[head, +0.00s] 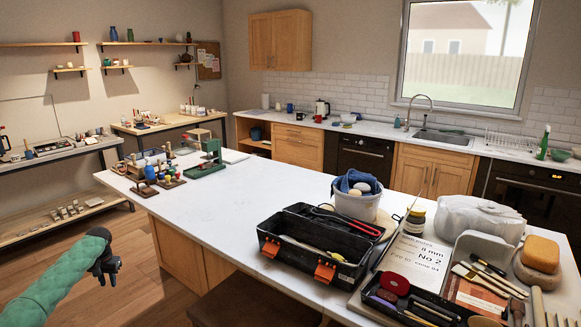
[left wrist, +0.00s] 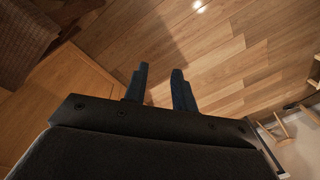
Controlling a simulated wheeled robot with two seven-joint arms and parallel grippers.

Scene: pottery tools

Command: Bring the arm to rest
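My left arm, in a green sleeve, comes in from the lower left of the head view. Its dark gripper (head: 106,267) is in the air over the wooden floor, left of the white-topped island, apart from it. In the left wrist view the two fingers of my left gripper (left wrist: 160,82) stand apart with bare floor showing between them, so it is open and empty. My right gripper is in neither view.
The island's white top (head: 235,200) carries an open black toolbox (head: 315,245), a bucket (head: 356,203) with a blue cloth, and a tool tray (head: 420,305). Small items and a green stand (head: 207,165) are at its far left. The floor (head: 75,245) beside my left gripper is clear.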

